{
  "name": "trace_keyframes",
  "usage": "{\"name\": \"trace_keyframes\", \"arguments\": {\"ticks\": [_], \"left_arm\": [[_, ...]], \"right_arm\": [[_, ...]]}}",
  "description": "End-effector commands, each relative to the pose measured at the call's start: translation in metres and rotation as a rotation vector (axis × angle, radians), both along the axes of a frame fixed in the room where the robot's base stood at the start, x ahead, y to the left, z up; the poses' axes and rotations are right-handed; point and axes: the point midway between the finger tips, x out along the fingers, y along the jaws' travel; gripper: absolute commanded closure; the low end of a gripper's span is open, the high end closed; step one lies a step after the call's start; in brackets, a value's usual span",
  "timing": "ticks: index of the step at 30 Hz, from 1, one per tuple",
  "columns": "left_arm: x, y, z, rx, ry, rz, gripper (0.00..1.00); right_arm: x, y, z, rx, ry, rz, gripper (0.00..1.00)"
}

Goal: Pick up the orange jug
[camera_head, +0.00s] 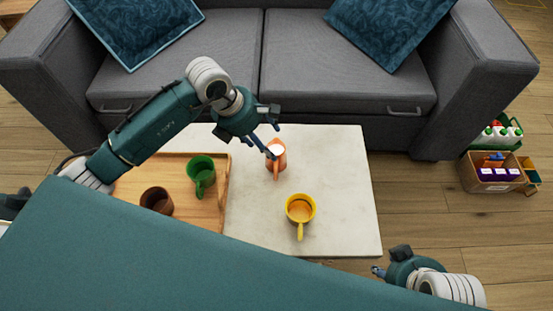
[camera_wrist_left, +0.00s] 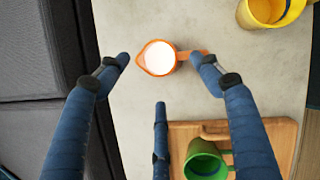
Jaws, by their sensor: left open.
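The orange jug (camera_head: 279,161) stands upright on the white tabletop, right of the wooden tray. Its round top shows white inside, and it appears in the left wrist view (camera_wrist_left: 158,58) with a handle to the right. My left gripper (camera_head: 271,131) is open above and beside the jug. In the left wrist view its fingertips (camera_wrist_left: 160,60) lie on either side of the jug, the right one close to the handle; I cannot tell whether they touch it. My right gripper (camera_head: 380,266) is low at the right, beyond the table's front corner, its fingers mostly hidden.
A yellow mug (camera_head: 300,209) stands in front of the jug. The wooden tray (camera_head: 216,212) holds a green mug (camera_head: 201,170) and a brown cup (camera_head: 157,200). A grey sofa (camera_head: 345,80) is behind the table. A cardboard box (camera_head: 490,175) stands on the floor at right.

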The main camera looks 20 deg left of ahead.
Motion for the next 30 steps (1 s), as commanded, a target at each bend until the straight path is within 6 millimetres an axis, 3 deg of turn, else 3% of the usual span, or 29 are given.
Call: {"name": "trace_keyframes", "arguments": {"ticks": [13,22,30], "left_arm": [[0.012,-0.024,-0.046,-0.001,0.000,0.000,0.35],[0.014,-0.025,-0.050,0.000,-0.002,-0.001,0.35],[0.013,-0.025,-0.050,-0.001,-0.001,-0.001,0.87]], "right_arm": [[-0.001,-0.001,-0.009,-0.001,-0.001,0.000,0.66],[-0.001,0.000,-0.009,-0.001,0.000,0.000,0.66],[-0.001,0.000,-0.010,-0.001,0.000,0.000,0.66]]}}
